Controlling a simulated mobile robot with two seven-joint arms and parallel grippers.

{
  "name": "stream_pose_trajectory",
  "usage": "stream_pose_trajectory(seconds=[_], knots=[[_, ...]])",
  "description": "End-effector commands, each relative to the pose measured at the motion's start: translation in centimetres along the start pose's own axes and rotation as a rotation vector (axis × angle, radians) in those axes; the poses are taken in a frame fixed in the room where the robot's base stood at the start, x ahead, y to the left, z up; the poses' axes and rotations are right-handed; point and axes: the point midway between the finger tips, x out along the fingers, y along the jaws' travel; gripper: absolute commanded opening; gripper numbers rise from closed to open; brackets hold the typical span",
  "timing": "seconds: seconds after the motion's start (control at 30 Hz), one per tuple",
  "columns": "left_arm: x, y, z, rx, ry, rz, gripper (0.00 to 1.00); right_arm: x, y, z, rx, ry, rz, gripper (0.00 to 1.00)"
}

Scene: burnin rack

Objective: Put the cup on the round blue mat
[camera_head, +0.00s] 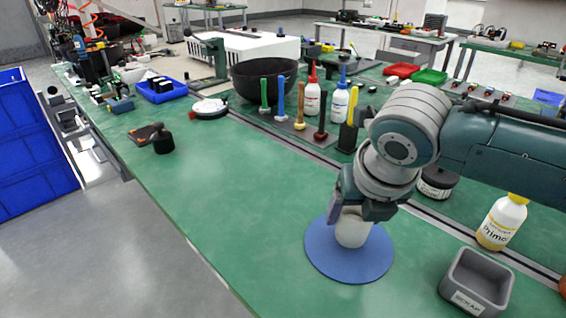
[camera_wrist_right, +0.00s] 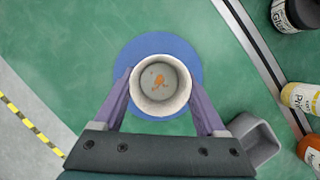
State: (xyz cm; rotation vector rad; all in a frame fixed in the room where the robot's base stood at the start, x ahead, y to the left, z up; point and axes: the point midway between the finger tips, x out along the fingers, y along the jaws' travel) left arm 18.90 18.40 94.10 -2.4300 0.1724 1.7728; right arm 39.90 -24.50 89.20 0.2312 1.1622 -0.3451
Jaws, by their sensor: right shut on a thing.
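The cup (camera_head: 352,229) is whitish and upright, over the round blue mat (camera_head: 328,262) in the head view. In the right wrist view the cup (camera_wrist_right: 160,88) shows from above, with brownish residue inside, and the blue mat (camera_wrist_right: 140,48) spreads around and behind it. My right gripper (camera_head: 360,208) has its fingers on both sides of the cup and is shut on it; the fingers also show in the right wrist view (camera_wrist_right: 160,100). I cannot tell whether the cup's base touches the mat. My left gripper is not in view.
A grey scrap bin (camera_head: 477,283) stands right of the mat, with a yellow-capped white bottle (camera_head: 502,221) behind it. A dark lidded jar (camera_head: 437,182) is behind the mat. The green bench (camera_head: 220,200) is clear left of the mat.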

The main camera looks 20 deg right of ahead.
Motion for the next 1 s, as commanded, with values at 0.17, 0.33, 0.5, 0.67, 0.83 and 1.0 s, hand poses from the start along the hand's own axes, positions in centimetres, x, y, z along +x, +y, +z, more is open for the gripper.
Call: stream_pose_trajectory(seconds=[0.17,0.33,0.5,0.67,0.83,1.0], knots=[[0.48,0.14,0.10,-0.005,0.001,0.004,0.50,1.34,0.03,-0.56,0.000,0.000,0.001,0.19],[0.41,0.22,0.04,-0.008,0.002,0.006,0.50,1.26,0.02,-0.51,-0.001,-0.001,0.001,0.19],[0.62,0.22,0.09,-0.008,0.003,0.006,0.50,1.63,-0.01,-0.66,0.000,0.000,0.000,0.19],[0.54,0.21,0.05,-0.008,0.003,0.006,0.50,1.55,-0.01,-0.64,0.000,0.000,0.000,0.90],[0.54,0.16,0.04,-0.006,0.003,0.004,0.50,1.54,-0.01,-0.64,0.000,0.000,0.000,1.00],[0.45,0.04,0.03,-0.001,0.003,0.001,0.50,1.39,0.00,-0.57,0.000,0.000,0.000,1.00]])
